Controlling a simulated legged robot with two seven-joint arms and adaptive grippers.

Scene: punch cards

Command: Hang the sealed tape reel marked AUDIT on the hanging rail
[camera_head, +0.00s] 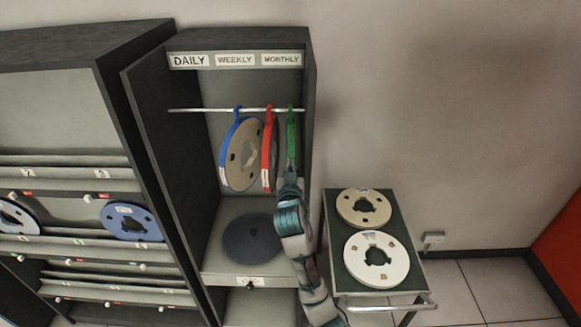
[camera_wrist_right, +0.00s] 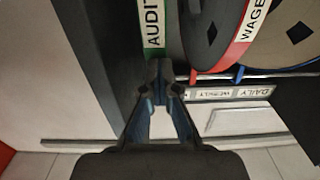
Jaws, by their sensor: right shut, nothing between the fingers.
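The AUDIT reel shows as a narrow green edge (camera_head: 291,140) in the head view, hanging from the rail (camera_head: 190,110) by its hook below the MONTHLY sign. In the right wrist view its green band (camera_wrist_right: 172,30) carries a white AUDIT label (camera_wrist_right: 153,22). My right gripper (camera_wrist_right: 162,70) is shut and empty, its fingertips close to the green band; I cannot tell whether they touch. In the head view my right gripper (camera_head: 290,176) covers the lower part of the reel. My left gripper is not in view.
A blue-banded reel (camera_head: 227,160) and a red-banded reel (camera_head: 268,150) hang to the left on the rail. A dark disc (camera_head: 252,238) lies on the cabinet shelf. A cart (camera_head: 340,285) at right holds a tan reel (camera_head: 350,205) and a white reel (camera_head: 358,270). A rack stands left.

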